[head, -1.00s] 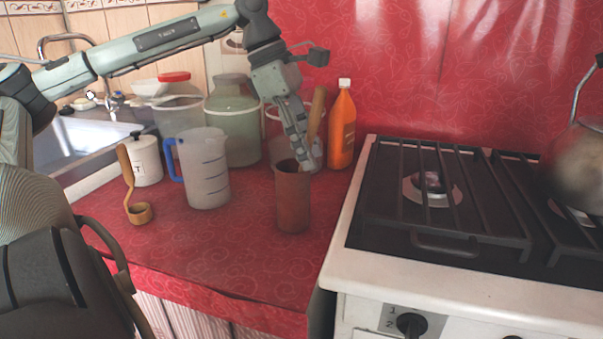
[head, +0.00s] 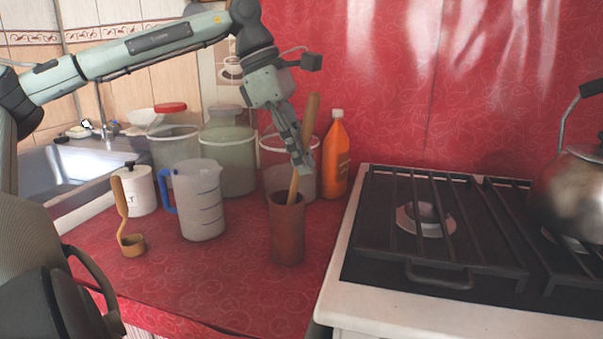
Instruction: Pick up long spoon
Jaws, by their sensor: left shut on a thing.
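The long wooden spoon (head: 310,113) stands nearly upright, leaning slightly, with its lower part hidden inside a brown cylindrical cup (head: 287,236). My left gripper (head: 301,160) comes down from the upper left and is shut on the spoon's shaft, a little above the cup's rim. A short piece of the shaft shows between the fingertips and the cup. The spoon's head is not visible. My right gripper is out of view.
A measuring jug (head: 200,205) and a wooden ladle (head: 122,205) stand to the left. Jars and an orange bottle (head: 335,160) stand behind the cup. A stove (head: 425,225) with a kettle (head: 575,190) is at right. The red counter's front is clear.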

